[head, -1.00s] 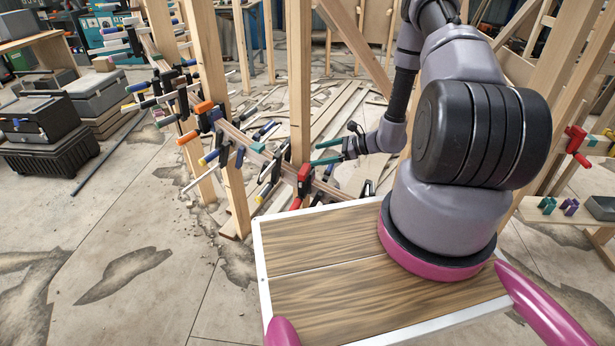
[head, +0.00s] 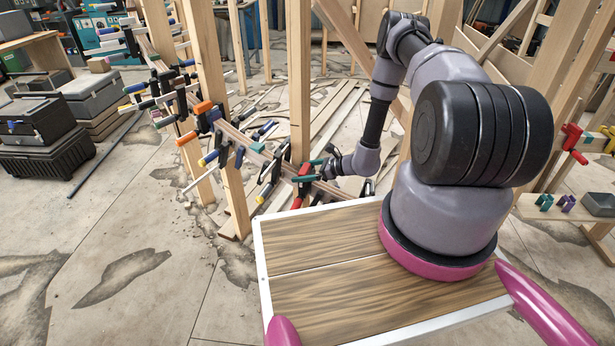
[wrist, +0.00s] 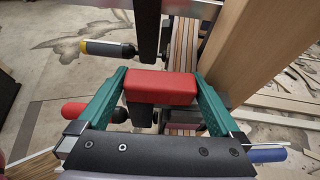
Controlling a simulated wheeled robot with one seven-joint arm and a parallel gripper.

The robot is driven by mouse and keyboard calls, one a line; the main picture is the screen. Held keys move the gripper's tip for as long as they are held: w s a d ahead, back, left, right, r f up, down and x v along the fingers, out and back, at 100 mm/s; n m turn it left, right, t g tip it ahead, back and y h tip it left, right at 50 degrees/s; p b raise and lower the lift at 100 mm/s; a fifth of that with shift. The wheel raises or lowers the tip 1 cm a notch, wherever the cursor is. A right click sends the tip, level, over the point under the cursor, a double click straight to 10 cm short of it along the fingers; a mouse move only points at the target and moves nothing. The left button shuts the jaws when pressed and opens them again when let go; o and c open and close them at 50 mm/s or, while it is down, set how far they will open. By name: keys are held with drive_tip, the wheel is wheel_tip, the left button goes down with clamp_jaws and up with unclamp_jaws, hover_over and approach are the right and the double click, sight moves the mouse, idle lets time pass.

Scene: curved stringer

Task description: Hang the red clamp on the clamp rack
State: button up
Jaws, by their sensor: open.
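The red clamp (wrist: 160,87) is on the curved wooden stringer. In the wrist view its red block lies between the two green fingers of my gripper (wrist: 161,84), with a small gap showing near the tips. A round red handle end (wrist: 75,110) shows at the left. In the head view the red clamp (head: 304,184) sits near the right end of the stringer, and my gripper (head: 312,169) is over it. My gripper is open. The clamp rack may be the wooden frame (head: 567,140) at the right, where another red clamp (head: 571,137) hangs.
The stringer (wrist: 184,45) carries several other clamps, including one with a yellow and black handle (wrist: 108,49) close to my gripper. A wooden post (head: 299,80) stands just behind. My wooden deck (head: 330,245) is clear.

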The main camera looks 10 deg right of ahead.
drive_tip(key=x, duration=0.2)
drive_tip(key=shift+w+a+f, duration=0.15)
drive_tip(key=shift+a, duration=0.1)
clamp_jaws()
